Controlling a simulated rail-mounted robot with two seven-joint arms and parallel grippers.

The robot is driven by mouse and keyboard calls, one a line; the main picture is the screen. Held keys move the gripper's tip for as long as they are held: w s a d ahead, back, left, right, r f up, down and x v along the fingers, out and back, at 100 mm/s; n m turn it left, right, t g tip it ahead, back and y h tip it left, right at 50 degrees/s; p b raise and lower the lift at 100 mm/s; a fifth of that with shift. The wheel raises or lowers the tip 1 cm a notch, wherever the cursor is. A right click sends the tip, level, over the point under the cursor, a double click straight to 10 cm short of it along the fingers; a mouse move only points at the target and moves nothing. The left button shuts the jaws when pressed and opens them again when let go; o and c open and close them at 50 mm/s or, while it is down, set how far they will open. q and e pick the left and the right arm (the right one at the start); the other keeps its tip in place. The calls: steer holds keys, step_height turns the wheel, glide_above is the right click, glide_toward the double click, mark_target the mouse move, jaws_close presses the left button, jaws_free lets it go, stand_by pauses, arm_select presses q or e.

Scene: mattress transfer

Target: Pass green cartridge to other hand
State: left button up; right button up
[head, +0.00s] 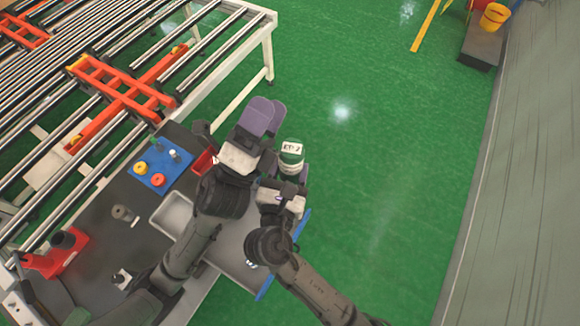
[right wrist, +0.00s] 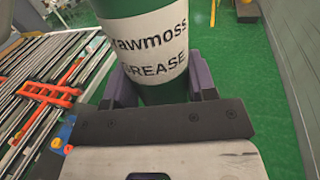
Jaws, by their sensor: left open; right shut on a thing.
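The green cartridge (head: 291,152) with a white label stands out in the head view, held at my right gripper (head: 289,172). In the right wrist view the cartridge (right wrist: 146,45) fills the top middle, its label reading "rawmoss" and "GREASE" in part. The right gripper's purple fingers (right wrist: 158,85) are shut on it, one on each side. My left gripper (head: 262,116) is open and empty, its purple fingers pointing up the picture, just left of the cartridge and apart from it in the picture. The cartridge's lower part is hidden by the right gripper.
A roller conveyor (head: 200,62) with red-orange frames fills the upper left. A dark bench (head: 108,228) holds a blue board (head: 158,182) with small coloured parts, a grey tray (head: 166,216) and a red device (head: 62,254). Green floor is clear to the right, up to a grey wall (head: 520,200).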

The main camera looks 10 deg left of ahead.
arm_select(q)
steer(key=s+a+f+n+g+y, duration=0.2)
steer(key=a+f+n+g+y, duration=0.25)
steer(key=f+n, duration=0.45)
steer(key=s+a+f+n+g+y, duration=0.1)
steer(key=a+f+n+g+y, duration=0.25)
steer(key=f+n+y, duration=0.55)
steer(key=s+a+f+n+g+h, duration=0.2)
steer(key=s+f+n+g, duration=0.3)
steer(key=s+f+g, duration=0.6)
steer(key=s+f+h, duration=0.1)
steer(key=s+f, duration=0.6)
steer(key=s, duration=0.2)
steer(key=shift+s+a+f+n+g, duration=0.2)
steer(key=shift+s+a+n+g, duration=0.1)
steer(key=shift+s+g, duration=0.1)
